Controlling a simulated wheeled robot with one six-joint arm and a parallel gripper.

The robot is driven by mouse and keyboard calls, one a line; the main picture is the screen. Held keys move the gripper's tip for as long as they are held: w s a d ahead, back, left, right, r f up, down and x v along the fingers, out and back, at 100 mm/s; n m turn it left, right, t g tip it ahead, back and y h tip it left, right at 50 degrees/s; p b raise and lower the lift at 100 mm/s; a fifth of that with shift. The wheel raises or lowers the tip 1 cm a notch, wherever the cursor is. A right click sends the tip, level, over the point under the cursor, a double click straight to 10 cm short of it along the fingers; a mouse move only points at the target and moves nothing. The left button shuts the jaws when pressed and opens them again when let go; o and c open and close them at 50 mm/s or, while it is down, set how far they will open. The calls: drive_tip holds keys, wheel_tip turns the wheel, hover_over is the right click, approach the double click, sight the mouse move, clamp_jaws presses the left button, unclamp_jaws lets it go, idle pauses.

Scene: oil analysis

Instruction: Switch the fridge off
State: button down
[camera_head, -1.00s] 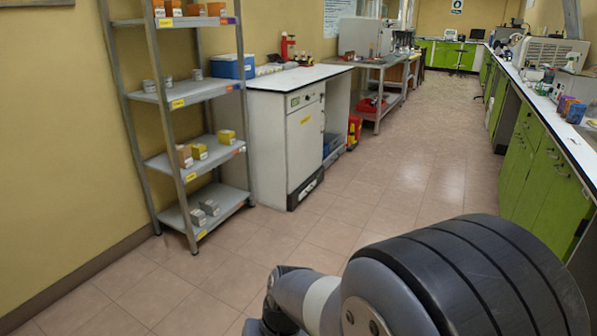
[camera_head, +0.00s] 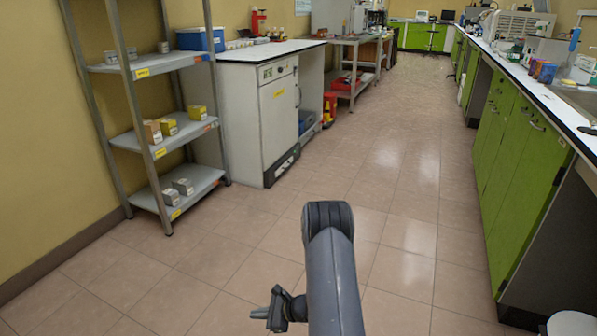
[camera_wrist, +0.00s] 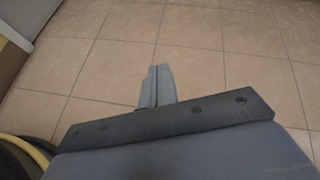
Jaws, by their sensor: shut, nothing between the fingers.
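The fridge (camera_head: 279,118) is a white under-counter unit below the white bench top, left of the middle in the head view. Its upper strip has a small green and dark panel (camera_head: 267,73); a switch is too small to make out. A yellow label is on its door and a dark grille at its foot. My gripper shows in the wrist view (camera_wrist: 157,70) with its fingers together and empty, above bare floor tiles. In the head view my arm is in the lower middle, well short of the fridge. The fridge is not in the wrist view.
A grey metal shelf rack (camera_head: 190,185) with small boxes stands left of the fridge. Green cabinets (camera_head: 505,150) with a long counter line the right side. A red container (camera_head: 329,108) stands past the fridge. The tiled floor between is clear.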

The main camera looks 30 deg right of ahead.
drive_tip(key=s+d+f+m+t+h+b, duration=0.1)
drive_tip(key=d+f+m, duration=0.4)
drive_tip(key=f, duration=0.6)
drive_tip(key=s+d+f+m+t+h+b, duration=0.2)
drive_tip(key=s+d+f+m+h, duration=0.2)
drive_tip(key=f, duration=0.8)
drive_tip(key=shift+d+m+h, duration=0.7)
drive_tip(key=shift+d+h, duration=0.1)
